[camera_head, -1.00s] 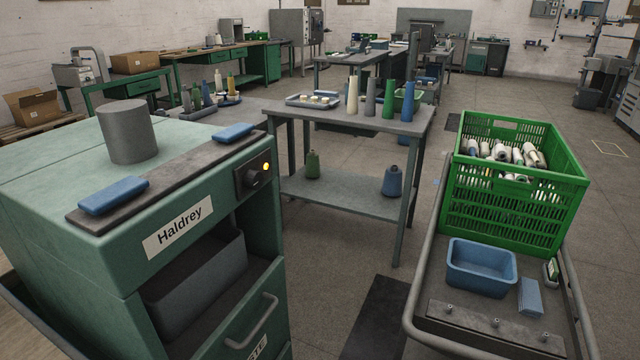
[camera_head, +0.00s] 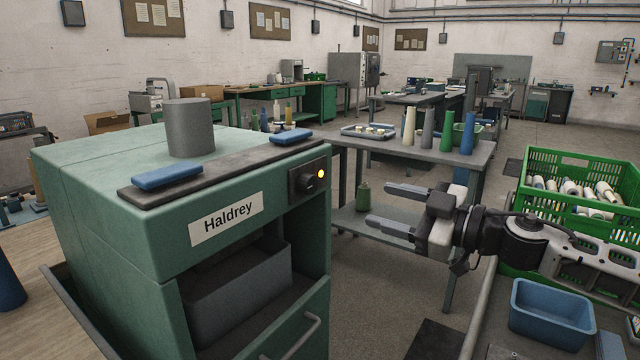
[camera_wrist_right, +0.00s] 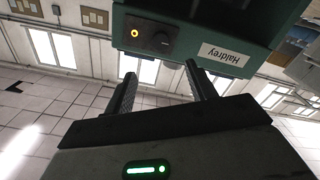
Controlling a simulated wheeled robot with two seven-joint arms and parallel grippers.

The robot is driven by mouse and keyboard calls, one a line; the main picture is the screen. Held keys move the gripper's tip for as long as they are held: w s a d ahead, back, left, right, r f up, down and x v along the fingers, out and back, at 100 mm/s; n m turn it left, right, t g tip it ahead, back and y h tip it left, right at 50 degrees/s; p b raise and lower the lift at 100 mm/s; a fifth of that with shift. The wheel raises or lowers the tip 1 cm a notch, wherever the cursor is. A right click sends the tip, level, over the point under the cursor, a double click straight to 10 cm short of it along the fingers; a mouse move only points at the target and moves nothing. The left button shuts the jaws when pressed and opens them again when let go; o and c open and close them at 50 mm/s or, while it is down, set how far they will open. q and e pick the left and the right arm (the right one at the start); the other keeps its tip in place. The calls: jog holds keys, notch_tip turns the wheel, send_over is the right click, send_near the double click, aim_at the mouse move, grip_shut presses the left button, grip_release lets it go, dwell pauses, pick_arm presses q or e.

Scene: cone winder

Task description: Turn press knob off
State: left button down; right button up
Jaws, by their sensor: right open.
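The black press knob (camera_head: 307,182) sits on a dark plate on the front of the green Haldrey machine (camera_head: 110,206), at its upper right. A yellow lamp (camera_head: 321,173) glows beside it. The knob also shows in the right wrist view (camera_wrist_right: 160,45), near the top, beyond the fingers. My right gripper (camera_head: 384,207) is open and empty, to the right of the knob and apart from it, its fingers pointing left toward the machine. In the right wrist view the two fingers (camera_wrist_right: 163,80) stand apart with nothing between them. My left gripper does not show.
Two blue pads (camera_head: 168,177) and a grey cylinder (camera_head: 189,128) are on the machine top. An open bin front juts out below the knob. A table with yarn cones (camera_head: 428,131) stands behind my right gripper. A green crate (camera_head: 528,187) and blue tub (camera_head: 551,315) are at right.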

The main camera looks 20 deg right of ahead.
aim_at(313, 186)
jog(key=p+x, duration=0.3)
jog(key=x, duration=1.1)
jog(key=shift+a, duration=0.1)
jog(key=c, duration=1)
